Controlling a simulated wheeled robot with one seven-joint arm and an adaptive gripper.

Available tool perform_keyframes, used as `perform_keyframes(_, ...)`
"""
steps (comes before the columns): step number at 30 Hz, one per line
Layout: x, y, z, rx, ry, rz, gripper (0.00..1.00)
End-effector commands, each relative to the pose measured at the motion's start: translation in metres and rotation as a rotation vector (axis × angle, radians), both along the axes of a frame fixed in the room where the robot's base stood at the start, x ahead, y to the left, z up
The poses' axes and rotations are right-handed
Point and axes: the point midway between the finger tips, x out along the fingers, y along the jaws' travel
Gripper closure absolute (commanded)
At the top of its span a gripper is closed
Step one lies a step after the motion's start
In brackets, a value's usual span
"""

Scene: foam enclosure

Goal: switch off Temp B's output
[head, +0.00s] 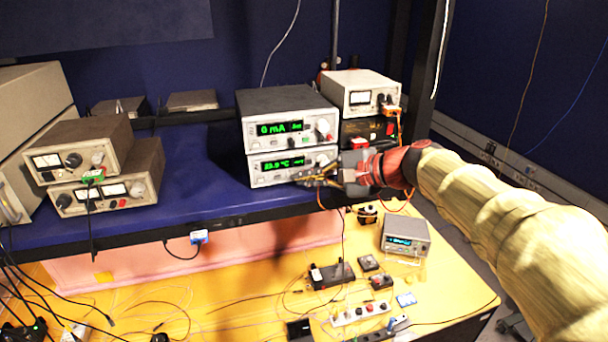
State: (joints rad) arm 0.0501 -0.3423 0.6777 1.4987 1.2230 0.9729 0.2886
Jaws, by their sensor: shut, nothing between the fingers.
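A grey instrument with a green display reading about 23.9 °C (262,176) sits on the blue shelf, under a similar unit whose display reads 0 mA (262,108). I cannot read a Temp B label on either one. The lower unit's front has small buttons or connectors, too small to tell apart. My gripper (299,179) is shut and empty, reaching in from the right. Its fingertips are at the lower right of the lower unit's front panel and hide part of it. I cannot tell whether they touch the panel.
A cream meter unit (361,92) stands on a dark box to the right. Two older meter units (106,192) are stacked at the left. A small instrument with a blue display (405,236) stands on the cluttered yellow table (450,285) below. The blue shelf (195,190) is clear between the stacks.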

Motion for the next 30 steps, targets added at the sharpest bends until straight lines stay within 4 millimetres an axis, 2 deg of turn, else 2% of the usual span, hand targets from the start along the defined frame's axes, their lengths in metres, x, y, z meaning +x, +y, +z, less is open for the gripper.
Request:
perform_keyframes(14,-0.014,-0.004,-0.001,0.001,-0.001,0.0,1.0)
perform_keyframes(24,-0.016,-0.005,0.0,0.001,-0.001,0.0,1.0)
perform_keyframes(30,-0.031,-0.009,-0.001,0.0,-0.002,-0.001,1.0)
